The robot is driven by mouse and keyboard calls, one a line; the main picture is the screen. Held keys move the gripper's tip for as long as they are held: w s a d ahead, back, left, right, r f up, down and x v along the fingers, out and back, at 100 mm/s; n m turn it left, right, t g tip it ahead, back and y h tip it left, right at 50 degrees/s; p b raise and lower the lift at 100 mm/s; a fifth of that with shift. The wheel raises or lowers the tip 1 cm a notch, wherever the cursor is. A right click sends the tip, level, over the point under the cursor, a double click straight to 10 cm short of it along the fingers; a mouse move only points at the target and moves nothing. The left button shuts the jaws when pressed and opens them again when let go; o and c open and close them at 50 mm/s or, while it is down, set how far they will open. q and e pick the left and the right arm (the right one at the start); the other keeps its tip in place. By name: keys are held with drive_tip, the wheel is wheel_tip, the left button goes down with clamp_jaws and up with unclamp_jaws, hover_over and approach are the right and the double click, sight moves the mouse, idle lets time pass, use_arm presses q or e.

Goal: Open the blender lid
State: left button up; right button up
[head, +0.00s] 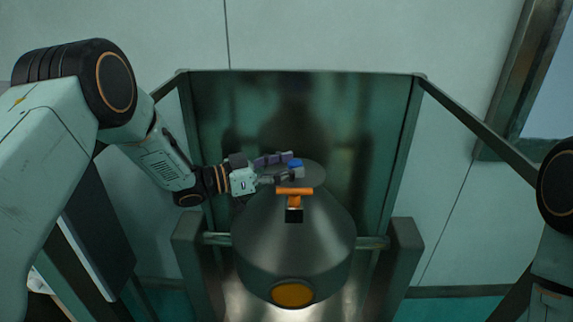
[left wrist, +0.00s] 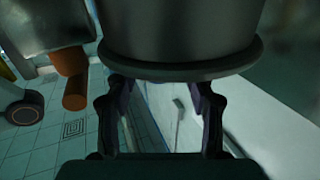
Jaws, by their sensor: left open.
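The blender is a dark grey metal vessel with a cone-shaped top (head: 300,235). A flat round lid (head: 313,174) sits on its top. An orange T-shaped handle (head: 294,191) stands out from the cone just in front of the lid; an orange piece also shows in the left wrist view (left wrist: 74,92). My left gripper (head: 297,168) is open at the lid's left side, with its fingertips over or beside the lid's edge. In the left wrist view a grey rounded body with a dark rim (left wrist: 185,70) lies just past the spread fingers. I cannot tell whether they touch it. My right gripper is not in view.
A metal frame (head: 420,150) with side rails and a back panel (head: 300,90) surrounds the vessel. A round orange-yellow cap (head: 292,294) is on the vessel's front. A dark flat panel (head: 98,235) stands at the left. Open room lies above the lid.

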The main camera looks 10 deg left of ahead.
use_arm(q)
drive_tip(key=shift+w+d+f, duration=0.1)
drive_tip(key=shift+w+d, duration=0.1)
drive_tip(key=shift+d, duration=0.2)
drive_tip(key=c, duration=0.4)
drive_tip(key=shift+a, duration=0.15)
clamp_jaws()
